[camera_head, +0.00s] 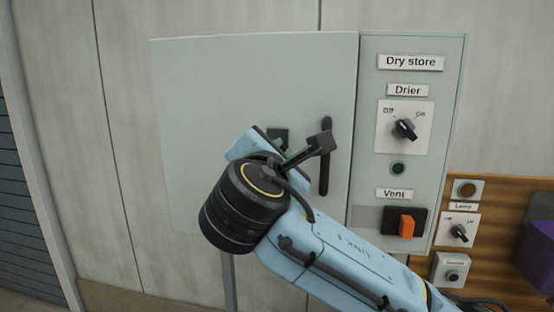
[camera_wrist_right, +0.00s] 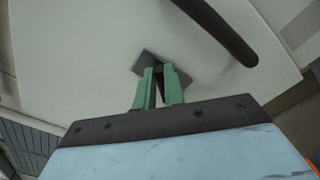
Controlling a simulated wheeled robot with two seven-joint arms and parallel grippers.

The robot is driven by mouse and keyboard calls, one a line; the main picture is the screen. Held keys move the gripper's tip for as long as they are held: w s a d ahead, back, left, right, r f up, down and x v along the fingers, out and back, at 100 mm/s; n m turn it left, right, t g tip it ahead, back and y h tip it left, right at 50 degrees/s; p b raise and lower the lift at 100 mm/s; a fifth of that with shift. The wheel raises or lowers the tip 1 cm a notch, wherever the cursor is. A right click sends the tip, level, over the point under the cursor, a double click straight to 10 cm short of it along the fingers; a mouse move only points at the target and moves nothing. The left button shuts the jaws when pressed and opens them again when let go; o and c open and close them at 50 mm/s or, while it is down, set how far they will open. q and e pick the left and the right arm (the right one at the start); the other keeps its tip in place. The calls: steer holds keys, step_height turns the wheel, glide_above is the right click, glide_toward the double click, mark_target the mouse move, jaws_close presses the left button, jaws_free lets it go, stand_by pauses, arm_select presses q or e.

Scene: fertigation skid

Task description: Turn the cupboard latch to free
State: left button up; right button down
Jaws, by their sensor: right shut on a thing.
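The cupboard door (camera_head: 210,90) is a pale grey-green panel, and it appears closed against the control panel beside it. The latch (camera_head: 278,134) shows as a small dark square plate on the door, mostly hidden behind my right wrist. In the right wrist view the latch plate (camera_wrist_right: 148,59) looks tilted, with the green fingers of my right gripper (camera_wrist_right: 160,72) at it. The gripper is shut on the dark latch knob between the fingertips; the knob is mostly hidden, so its exact angle cannot be told. My left gripper is not in view.
A dark vertical door handle (camera_head: 325,170) stands just right of the latch, close to my wrist. The control panel (camera_head: 455,90) carries a Drier knob (camera_head: 404,129), a green button (camera_head: 397,168) and an orange Vent switch (camera_head: 407,226). A wooden board (camera_head: 490,187) holds lamp controls.

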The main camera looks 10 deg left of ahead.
steer(key=shift+d+f+m+b, duration=0.1)
steer(key=shift+f+m+b, duration=0.35)
steer(key=shift+m, duration=1.1)
steer(key=shift+d+f+m+b, duration=0.1)
steer(key=shift+m+b, duration=0.6)
steer(key=shift+m, duration=0.8)
steer(key=shift+d+f+m+b, duration=0.15)
steer(key=shift+m+b, duration=0.45)
steer(key=shift+m, duration=0.95)
steer(key=c, duration=1.5)
jaws_free()
